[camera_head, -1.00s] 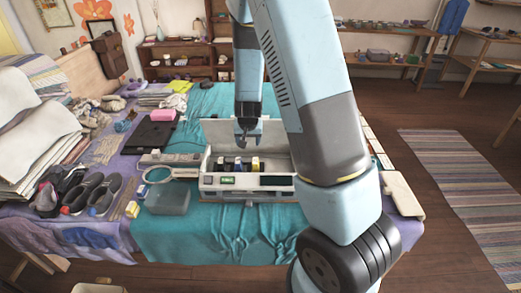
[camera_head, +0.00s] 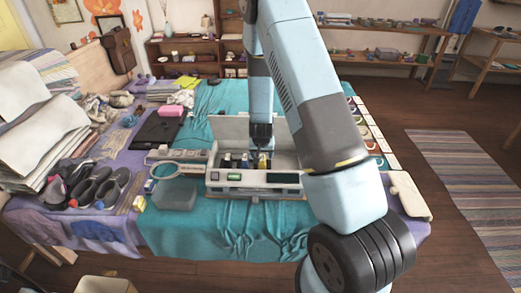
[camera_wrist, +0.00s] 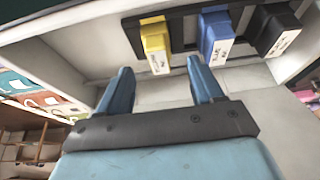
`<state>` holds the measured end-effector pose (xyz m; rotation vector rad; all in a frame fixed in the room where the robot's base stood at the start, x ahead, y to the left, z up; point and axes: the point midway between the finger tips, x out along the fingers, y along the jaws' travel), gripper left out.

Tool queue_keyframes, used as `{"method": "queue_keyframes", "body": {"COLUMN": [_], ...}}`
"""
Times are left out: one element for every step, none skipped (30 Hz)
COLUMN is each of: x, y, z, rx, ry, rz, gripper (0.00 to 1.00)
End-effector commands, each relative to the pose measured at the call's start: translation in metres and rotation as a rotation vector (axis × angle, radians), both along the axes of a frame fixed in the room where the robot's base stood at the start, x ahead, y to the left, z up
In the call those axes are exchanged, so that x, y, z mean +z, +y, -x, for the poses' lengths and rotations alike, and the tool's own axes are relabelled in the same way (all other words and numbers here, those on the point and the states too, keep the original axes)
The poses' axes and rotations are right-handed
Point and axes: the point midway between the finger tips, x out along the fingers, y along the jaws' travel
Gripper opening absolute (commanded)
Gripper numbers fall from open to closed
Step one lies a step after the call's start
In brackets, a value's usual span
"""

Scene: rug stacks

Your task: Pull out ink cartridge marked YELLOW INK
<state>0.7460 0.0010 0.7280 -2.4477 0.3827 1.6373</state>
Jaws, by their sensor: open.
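The yellow ink cartridge (camera_wrist: 154,36) sits in a dark holder inside the open printer, its white label tilted and too small to read surely. In the head view it (camera_head: 263,161) is the rightmost of the cartridges. A blue cartridge (camera_wrist: 216,38) and a black cartridge (camera_wrist: 279,34) sit beside it in the wrist view. My gripper (camera_wrist: 159,68) is open and empty. In the wrist view its fingertips lie either side of the yellow cartridge's lower end, seemingly still apart from it. In the head view my gripper (camera_head: 261,140) is inside the printer opening, just behind the cartridges.
The white printer (camera_head: 222,189) stands on the teal cloth (camera_head: 205,235) with its lid (camera_head: 229,127) raised behind. Its walls are close around my gripper. A magnifying glass (camera_head: 155,170) and a grey translucent box (camera_head: 174,194) lie left. Color cards (camera_head: 377,147) lie right.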

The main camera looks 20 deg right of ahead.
Motion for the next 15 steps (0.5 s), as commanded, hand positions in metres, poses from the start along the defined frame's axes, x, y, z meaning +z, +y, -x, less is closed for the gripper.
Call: {"method": "queue_keyframes", "body": {"x": [-0.009,-0.012,-0.017,-0.021,-0.025,-0.029,-0.032,-0.035,-0.038,-0.039,-0.041,-0.043,-0.044,-0.046,-0.047], "y": [-0.002,-0.002,-0.003,-0.003,-0.004,-0.004,-0.004,-0.005,-0.005,-0.006,-0.006,-0.006,-0.007,-0.007,-0.007], "z": [-0.002,-0.004,-0.006,-0.008,-0.009,-0.011,-0.012,-0.013,-0.014,-0.015,-0.016,-0.017,-0.017,-0.018,-0.018], "rx": [-0.002,-0.002,-0.002,-0.002,-0.001,-0.001,-0.001,-0.001,-0.001,-0.001,-0.001,-0.001,-0.001,-0.001,-0.001], "ry": [0.003,0.002,0.001,0.001,0.001,0.001,0.002,0.002,0.001,0.001,0.000,0.000,0.000,0.000,0.000], "rz": [0.000,0.001,0.001,0.001,0.000,0.000,0.000,0.000,0.000,0.000,0.001,0.001,0.001,0.001,0.001], "gripper": [0.66,0.66,0.66,0.66,0.66,0.66,0.66,0.66,0.66,0.66,0.66,0.66,0.66,0.66,0.66]}}
